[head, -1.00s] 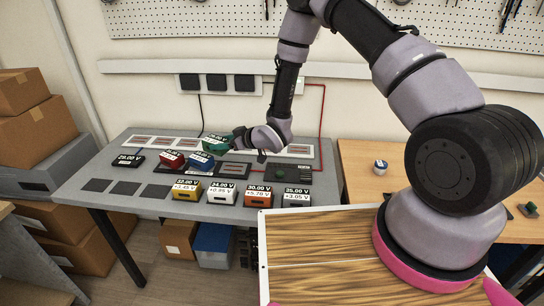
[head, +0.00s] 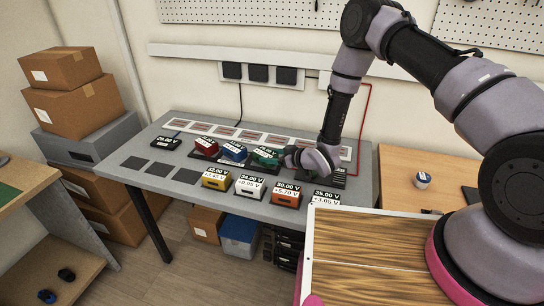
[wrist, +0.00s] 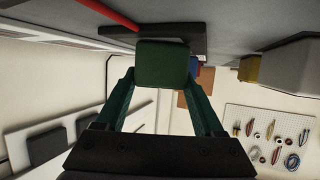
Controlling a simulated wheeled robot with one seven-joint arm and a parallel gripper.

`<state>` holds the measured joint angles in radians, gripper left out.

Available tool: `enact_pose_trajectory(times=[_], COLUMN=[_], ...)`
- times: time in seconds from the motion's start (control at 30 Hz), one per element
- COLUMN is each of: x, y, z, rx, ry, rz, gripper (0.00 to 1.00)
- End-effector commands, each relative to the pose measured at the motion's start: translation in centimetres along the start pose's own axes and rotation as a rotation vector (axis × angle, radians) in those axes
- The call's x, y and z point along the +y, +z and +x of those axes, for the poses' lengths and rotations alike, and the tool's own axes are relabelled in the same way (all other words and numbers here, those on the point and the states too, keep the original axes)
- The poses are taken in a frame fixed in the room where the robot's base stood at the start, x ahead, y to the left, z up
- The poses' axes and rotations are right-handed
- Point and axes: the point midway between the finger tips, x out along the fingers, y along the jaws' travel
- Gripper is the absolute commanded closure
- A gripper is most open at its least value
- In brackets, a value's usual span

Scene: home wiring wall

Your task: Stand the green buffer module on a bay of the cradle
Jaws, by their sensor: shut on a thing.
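The green buffer module (head: 264,158) is in my gripper (head: 284,160), just right of the blue module, at the right part of the dark cradle (head: 221,160). In the wrist view the green module (wrist: 163,65) sits between the two fingers, which are shut on it. The red module (head: 206,146) and the blue module (head: 233,151) stand on the cradle to its left. I cannot tell whether the green module touches the cradle; my gripper and wrist hide its right side and the cradle's right end.
In front stand yellow (head: 216,178), white (head: 249,185), orange (head: 287,194) and grey (head: 324,198) modules. A black 29.00 V unit (head: 166,143) lies left of the cradle. A white slotted strip (head: 250,135) runs behind. Dark pads (head: 160,168) at left are empty.

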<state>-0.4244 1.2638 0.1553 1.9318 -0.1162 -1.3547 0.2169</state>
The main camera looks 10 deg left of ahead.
Motion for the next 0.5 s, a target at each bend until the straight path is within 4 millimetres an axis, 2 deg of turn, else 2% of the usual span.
enact_pose_trajectory(times=[0.33, 0.37, 0.4, 0.43, 0.5], x=[0.10, 0.10, 0.09, 0.09, 0.09], y=[0.22, 0.23, 0.21, 0.21, 0.21], z=[0.15, 0.15, 0.14, 0.14, 0.14], rx=[0.002, 0.002, 0.001, 0.001, 0.001], ry=[0.001, 0.001, 0.001, 0.001, 0.001], rz=[-0.001, -0.001, -0.001, -0.001, -0.001], gripper=[0.97, 0.23, 0.07, 0.00, 0.00])
